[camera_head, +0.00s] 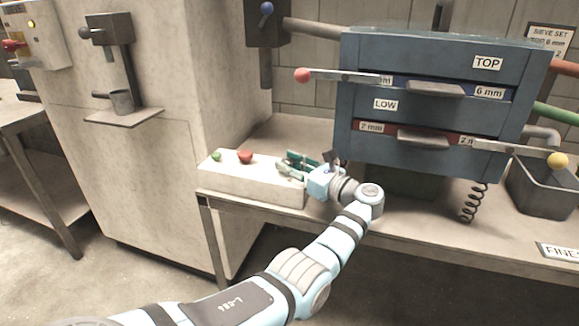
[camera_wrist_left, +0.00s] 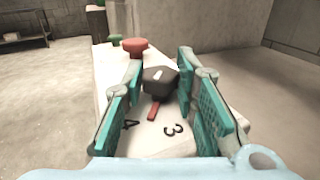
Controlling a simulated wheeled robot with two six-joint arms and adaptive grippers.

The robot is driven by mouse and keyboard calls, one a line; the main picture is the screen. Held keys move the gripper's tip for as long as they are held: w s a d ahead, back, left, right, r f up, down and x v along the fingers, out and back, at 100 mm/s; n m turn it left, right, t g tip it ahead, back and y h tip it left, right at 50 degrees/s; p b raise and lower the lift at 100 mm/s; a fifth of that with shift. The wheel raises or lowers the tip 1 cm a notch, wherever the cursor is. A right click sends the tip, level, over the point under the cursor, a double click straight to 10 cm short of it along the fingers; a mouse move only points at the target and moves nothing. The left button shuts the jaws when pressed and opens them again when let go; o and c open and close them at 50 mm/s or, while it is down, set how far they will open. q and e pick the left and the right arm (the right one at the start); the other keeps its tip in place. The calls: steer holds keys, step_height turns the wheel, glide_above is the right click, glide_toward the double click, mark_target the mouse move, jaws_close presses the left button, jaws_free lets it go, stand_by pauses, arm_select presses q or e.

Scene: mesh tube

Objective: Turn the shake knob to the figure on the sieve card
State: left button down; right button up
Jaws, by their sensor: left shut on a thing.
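The shake knob (camera_wrist_left: 160,82) is dark with a white line on top, on a pale sloping control box (camera_head: 250,182). My left gripper (camera_head: 295,166) is shut on the knob, with a teal finger pad on either side in the left wrist view. A red mark (camera_wrist_left: 153,111) shows below the knob, between the printed figures 4 (camera_wrist_left: 131,125) and 3 (camera_wrist_left: 173,129). Other figures are hidden. The sieve card (camera_head: 551,40) hangs on the wall at upper right; it reads "SIEVE SET", and its smaller lines are only partly legible. My right gripper is out of view.
A red button (camera_head: 245,157) and a green one (camera_head: 216,155) sit on the box left of the knob. The blue sieve cabinet (camera_head: 430,130) stands close on the right, with drawers and levers. A grey bin (camera_head: 540,190) is farther right.

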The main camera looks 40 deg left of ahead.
arm_select(q)
steer(key=shift+f, duration=0.1)
steer(key=c, duration=1.3)
jaws_free()
steer(key=shift+s+a, duration=0.1)
steer(key=d, duration=0.8)
steer(key=s+d, duration=0.1)
steer(key=d, duration=0.3)
